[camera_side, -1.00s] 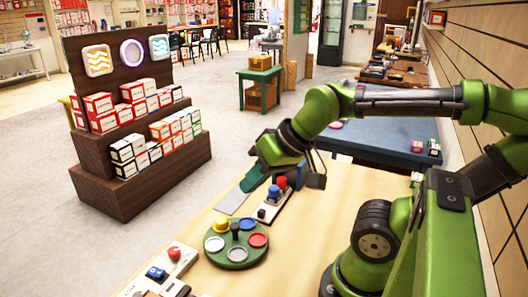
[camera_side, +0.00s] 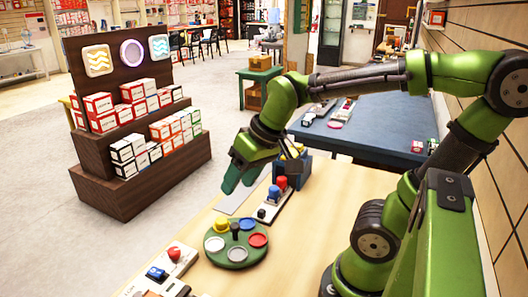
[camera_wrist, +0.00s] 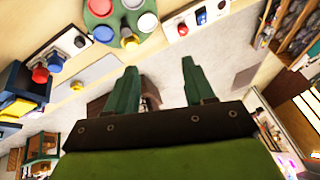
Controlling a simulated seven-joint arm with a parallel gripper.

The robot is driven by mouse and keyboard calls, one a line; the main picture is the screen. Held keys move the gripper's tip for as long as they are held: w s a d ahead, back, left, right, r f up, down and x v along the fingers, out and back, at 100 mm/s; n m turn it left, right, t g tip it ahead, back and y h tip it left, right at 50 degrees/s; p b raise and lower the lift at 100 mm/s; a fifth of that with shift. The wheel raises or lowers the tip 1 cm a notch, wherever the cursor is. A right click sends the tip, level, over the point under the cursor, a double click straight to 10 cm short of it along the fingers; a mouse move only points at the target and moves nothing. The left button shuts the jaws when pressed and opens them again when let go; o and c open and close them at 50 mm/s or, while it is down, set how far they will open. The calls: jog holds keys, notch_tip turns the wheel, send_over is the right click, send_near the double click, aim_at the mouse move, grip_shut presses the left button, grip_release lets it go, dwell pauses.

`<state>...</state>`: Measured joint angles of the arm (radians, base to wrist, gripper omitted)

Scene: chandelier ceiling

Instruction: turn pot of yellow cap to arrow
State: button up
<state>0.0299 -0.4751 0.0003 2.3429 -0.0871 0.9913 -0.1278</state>
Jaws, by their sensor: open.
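A round green turntable (camera_side: 237,246) stands on the light wood table, with a black knob (camera_side: 236,231) at its middle. Around the knob sit several pots. The yellow-capped pot (camera_side: 221,225) is at its back left, and blue, red, grey and white ones fill the other places. My gripper (camera_side: 238,182) is open and empty, in the air behind the turntable. Its two fingers (camera_wrist: 158,80) stand apart in the wrist view. I cannot make out an arrow.
Behind the turntable stands a box with red and blue knobs (camera_side: 278,188) beside a grey plate (camera_side: 233,201). A blue bin (camera_side: 304,170) is further back. Another control box with a red button (camera_side: 174,254) is at the front left.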

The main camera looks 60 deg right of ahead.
aim_at(233, 225)
jog(key=w+d+n+g+h, duration=0.1)
jog(key=w+d+n+g, duration=0.3)
jog(key=w+n, duration=0.3)
jog(key=f+n, duration=0.1)
jog(key=f, duration=0.4)
jog(key=s+f+n, duration=0.1)
jog(key=f, duration=0.5)
jog(key=f+n+g, duration=0.1)
jog(key=f+n, duration=0.1)
jog(key=f, duration=0.3)
jog(key=shift+s+f, duration=0.15)
jog(key=shift+f, duration=0.25)
grip_shut()
